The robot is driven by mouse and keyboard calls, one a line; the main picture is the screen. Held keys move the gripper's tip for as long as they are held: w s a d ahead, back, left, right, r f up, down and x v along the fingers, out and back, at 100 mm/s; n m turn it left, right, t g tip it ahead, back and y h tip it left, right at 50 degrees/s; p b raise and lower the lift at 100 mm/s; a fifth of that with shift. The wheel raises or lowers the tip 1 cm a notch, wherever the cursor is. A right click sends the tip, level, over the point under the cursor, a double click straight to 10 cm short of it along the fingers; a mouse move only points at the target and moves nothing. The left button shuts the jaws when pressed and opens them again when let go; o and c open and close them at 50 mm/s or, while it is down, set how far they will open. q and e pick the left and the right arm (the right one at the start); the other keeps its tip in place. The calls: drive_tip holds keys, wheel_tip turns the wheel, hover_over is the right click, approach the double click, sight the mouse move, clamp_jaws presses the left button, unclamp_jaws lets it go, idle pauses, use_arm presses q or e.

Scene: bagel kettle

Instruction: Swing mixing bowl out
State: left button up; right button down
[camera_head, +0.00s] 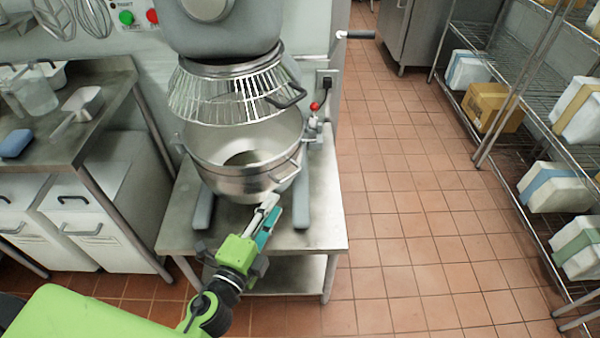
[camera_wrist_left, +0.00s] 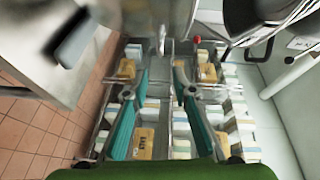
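The steel mixing bowl (camera_head: 240,165) sits in the mixer stand under the wire guard (camera_head: 228,95). Its handle (camera_head: 287,172) sticks out at the front right. My left gripper (camera_head: 269,205) is just in front of the bowl's lower front, below the handle; I cannot tell whether it touches. In the left wrist view its two teal-padded fingers (camera_wrist_left: 162,72) stand apart with a gap between them, and no held object is clear. A small grey metal part (camera_wrist_left: 160,38) shows beyond the fingertips. My right gripper is not in view.
The mixer stands on a steel table (camera_head: 320,215). A red-knobbed lever (camera_head: 315,106) is right of the bowl. A steel counter (camera_head: 75,105) is at left. Wire shelving (camera_head: 510,100) with boxes is at right. The tiled floor (camera_head: 410,210) between is clear.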

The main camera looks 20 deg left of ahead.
sight(292, 173)
use_arm(q)
drive_tip(key=w, duration=0.3)
drive_tip(key=w+d+p, duration=0.1)
drive_tip(key=w, duration=0.3)
drive_tip(key=w+p, duration=0.1)
drive_tip(key=w, duration=0.3)
drive_tip(key=shift+w+d+f, duration=0.1)
drive_tip(key=shift+d+f, duration=0.05)
drive_tip(key=shift+f, duration=0.15)
drive_tip(key=shift+w+d+f, duration=0.1)
drive_tip(key=shift+w, duration=0.55)
drive_tip(key=shift+c, duration=0.4)
clamp_jaws()
